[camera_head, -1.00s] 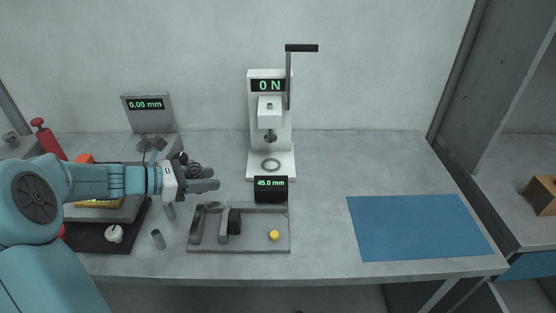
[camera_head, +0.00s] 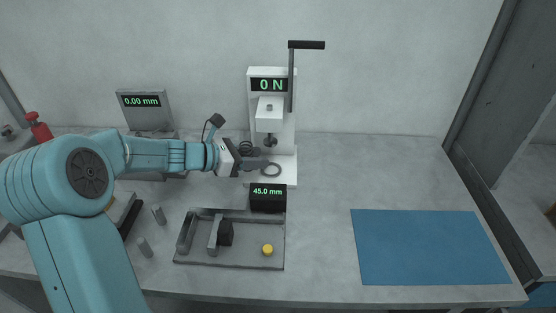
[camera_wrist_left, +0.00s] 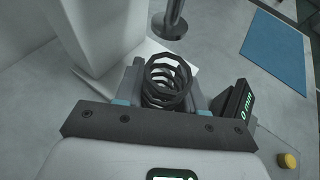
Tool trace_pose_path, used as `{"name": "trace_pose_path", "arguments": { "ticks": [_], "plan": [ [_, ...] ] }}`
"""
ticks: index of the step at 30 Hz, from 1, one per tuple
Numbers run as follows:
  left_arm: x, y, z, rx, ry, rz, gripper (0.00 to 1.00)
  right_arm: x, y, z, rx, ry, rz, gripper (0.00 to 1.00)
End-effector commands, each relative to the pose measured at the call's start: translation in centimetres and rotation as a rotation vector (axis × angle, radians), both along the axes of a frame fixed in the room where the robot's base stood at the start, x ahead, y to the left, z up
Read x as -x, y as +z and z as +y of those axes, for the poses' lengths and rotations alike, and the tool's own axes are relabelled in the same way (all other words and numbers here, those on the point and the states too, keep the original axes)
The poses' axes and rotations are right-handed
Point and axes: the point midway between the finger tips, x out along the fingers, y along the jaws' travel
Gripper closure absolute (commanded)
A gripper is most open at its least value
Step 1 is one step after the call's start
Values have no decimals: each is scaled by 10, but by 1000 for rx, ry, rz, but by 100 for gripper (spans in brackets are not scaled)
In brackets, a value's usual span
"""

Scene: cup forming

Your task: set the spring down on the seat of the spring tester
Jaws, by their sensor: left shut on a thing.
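The spring (camera_wrist_left: 165,82) is a dark coil that stands between the jaws of my left gripper in the left wrist view. My left gripper (camera_head: 254,160) is shut on it. In the head view the spring (camera_head: 246,149) is partly hidden by the jaws and sits at the left edge of the tester's base. The spring tester (camera_head: 284,98) is a white press with a black lever and a display reading 0 N. Its seat, a grey ring (camera_head: 271,170), lies bare on the base just right of the jaw tips. My right gripper is not in view.
A grey fixture tray (camera_head: 230,262) with a 45.0 mm display (camera_head: 268,198) and a yellow button (camera_head: 268,250) stands in front of the tester. A 0.00 mm gauge (camera_head: 146,112) is at left. A blue mat (camera_head: 430,247) lies right. The bench between is clear.

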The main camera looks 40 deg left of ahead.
Motion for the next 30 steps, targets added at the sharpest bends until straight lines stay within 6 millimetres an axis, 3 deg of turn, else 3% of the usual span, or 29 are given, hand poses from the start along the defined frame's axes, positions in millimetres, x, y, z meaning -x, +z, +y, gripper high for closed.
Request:
{"name": "trace_pose_path", "arguments": {
  "ticks": [3,9,13,18,29,30],
  "plan": [
    [-30,1,-18,0,-6,-2,95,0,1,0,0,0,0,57],
    [-58,0,-31,-1,-2,-1,95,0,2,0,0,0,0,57],
    [-61,-9,-33,1,-1,1,95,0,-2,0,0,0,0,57],
    [-62,-35,-32,2,1,2,95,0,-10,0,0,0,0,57],
    [-61,-39,-31,0,1,0,95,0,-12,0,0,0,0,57],
    [-61,-39,-31,-1,1,-1,58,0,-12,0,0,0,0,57]
  ]
}}
